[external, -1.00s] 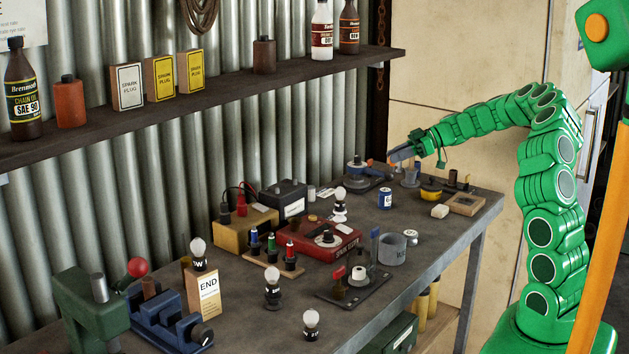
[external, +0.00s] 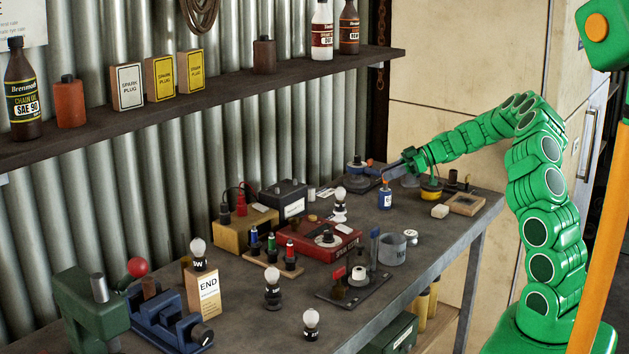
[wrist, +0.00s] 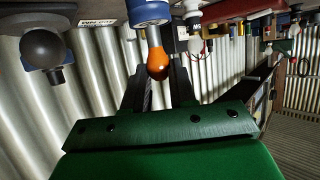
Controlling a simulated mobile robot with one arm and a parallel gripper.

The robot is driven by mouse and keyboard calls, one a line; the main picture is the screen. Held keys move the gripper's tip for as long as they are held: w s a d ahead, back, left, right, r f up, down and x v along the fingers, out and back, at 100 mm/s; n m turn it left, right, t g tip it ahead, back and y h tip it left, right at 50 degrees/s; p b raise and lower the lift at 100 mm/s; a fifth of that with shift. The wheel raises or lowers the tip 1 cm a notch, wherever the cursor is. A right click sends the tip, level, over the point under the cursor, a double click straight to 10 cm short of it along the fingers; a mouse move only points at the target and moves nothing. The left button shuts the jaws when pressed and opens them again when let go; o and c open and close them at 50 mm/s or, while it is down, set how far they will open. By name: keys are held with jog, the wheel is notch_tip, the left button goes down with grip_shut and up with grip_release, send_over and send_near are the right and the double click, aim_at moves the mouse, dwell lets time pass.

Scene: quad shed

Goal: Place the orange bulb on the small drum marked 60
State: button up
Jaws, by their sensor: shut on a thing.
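The orange bulb (wrist: 157,62) is between the two fingers of my gripper (wrist: 160,75) in the wrist view, which shows the bench upside down. In the external view the bulb (external: 385,183) is a small orange spot at the tip of my gripper (external: 388,177). The small blue drum with a pale label (external: 386,200) stands upright on the bench directly below the bulb; its number is too small to read surely. In the wrist view the bulb's end meets the drum's edge (wrist: 149,12); I cannot tell whether they touch. My gripper is shut on the bulb.
A dark blue device (external: 356,172) stands behind left of my gripper. A grey cup (external: 391,247) and a red box (external: 318,240) stand nearer the front. Bench around the drum is clear.

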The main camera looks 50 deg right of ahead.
jog(key=o, duration=0.8)
jog(key=shift+f, duration=0.1)
